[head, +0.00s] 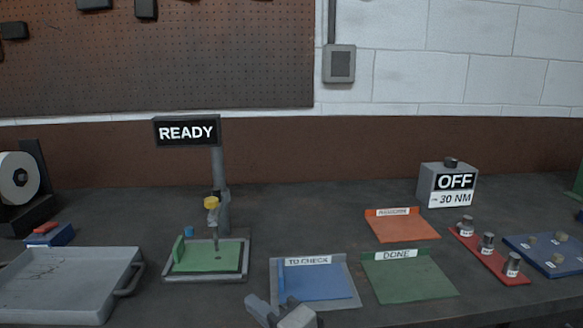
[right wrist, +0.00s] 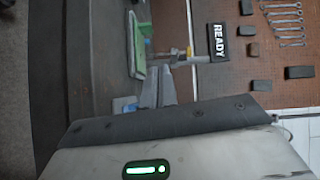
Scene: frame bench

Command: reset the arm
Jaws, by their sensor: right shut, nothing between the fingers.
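My right gripper (head: 282,308) shows at the bottom edge of the head view, in front of the blue TO CHECK tray (head: 318,283). Its fingers are shut with nothing between them. In the right wrist view the closed fingers (right wrist: 158,88) point toward the green-topped fixture (right wrist: 138,60) and the READY sign (right wrist: 218,42). My left gripper is not in either view.
The press stand with a green plate (head: 212,257) stands left of centre. A grey tray (head: 70,285) lies at the left. An orange mat (head: 402,229), a green DONE mat (head: 410,278), a red socket rack (head: 490,257) and an OFF box (head: 447,183) stand to the right.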

